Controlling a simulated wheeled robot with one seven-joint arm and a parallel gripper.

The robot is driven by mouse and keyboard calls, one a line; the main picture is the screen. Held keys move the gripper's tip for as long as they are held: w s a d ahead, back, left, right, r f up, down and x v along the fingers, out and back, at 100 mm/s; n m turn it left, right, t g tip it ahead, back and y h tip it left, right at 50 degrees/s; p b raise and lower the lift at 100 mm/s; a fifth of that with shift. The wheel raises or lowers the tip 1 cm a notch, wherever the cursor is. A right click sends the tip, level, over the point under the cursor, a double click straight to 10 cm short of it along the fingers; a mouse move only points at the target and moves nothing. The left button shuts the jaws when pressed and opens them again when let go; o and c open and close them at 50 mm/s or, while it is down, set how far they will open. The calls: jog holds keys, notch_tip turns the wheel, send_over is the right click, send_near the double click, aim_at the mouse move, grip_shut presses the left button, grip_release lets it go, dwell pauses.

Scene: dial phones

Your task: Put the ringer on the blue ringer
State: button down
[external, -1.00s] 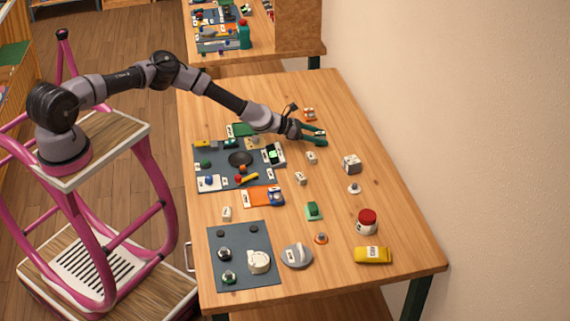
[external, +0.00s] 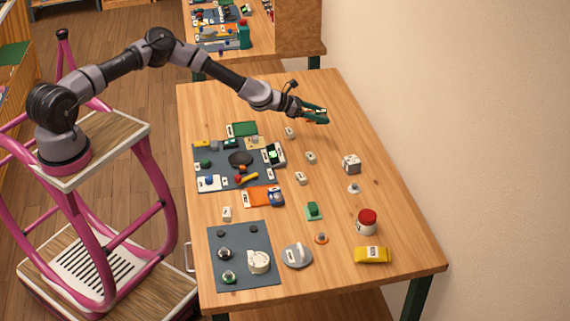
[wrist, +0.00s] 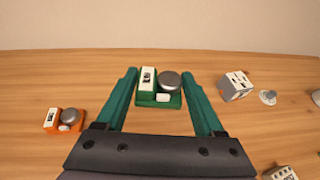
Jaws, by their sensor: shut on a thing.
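My gripper (external: 316,115) is at the far part of the table; it also shows in the wrist view (wrist: 159,74). Its green fingers are shut on a green ringer (wrist: 146,84) with a white label and a round silver bell, which appears held above the table. An orange ringer (wrist: 66,121) of similar shape lies on the table left of the fingers in the wrist view. A small blue piece (external: 276,198) sits at the right end of an orange plate mid-table; I cannot tell for sure that it is the blue ringer.
A dark mat (external: 210,178) bears several phone parts. A nearer dark mat (external: 243,281) holds knobs and a white piece. A white dotted cube (external: 351,164), a red-lidded jar (external: 367,222) and a yellow block (external: 371,255) stand at the right. The wall borders the table's right side.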

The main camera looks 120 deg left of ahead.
jog(key=shift+r, duration=0.25)
jog(key=w+d+m+h, duration=0.1)
jog(key=d, duration=0.2)
jog(key=w+d+m+t+h, duration=0.1)
jog(key=d, duration=0.2)
jog(key=w+d+f+m+h, duration=0.1)
jog(key=d, duration=0.2)
jog(key=shift+d+t, duration=0.2)
jog(key=shift+t, duration=0.2)
jog(key=w+d+r+m+t+h, duration=0.1)
jog(key=w+d+m+h, duration=0.2)
jog(key=d, duration=0.6)
notch_tip(320, 180, up, 4)
jog(key=m+g+h, duration=0.1)
jog(key=m+h, duration=0.5)
jog(key=h, duration=0.1)
send_over(275, 191)
notch_tip(275, 191, down, 9)
jog(key=shift+f, duration=0.3)
jog(key=shift+f, duration=0.15)
grip_release()
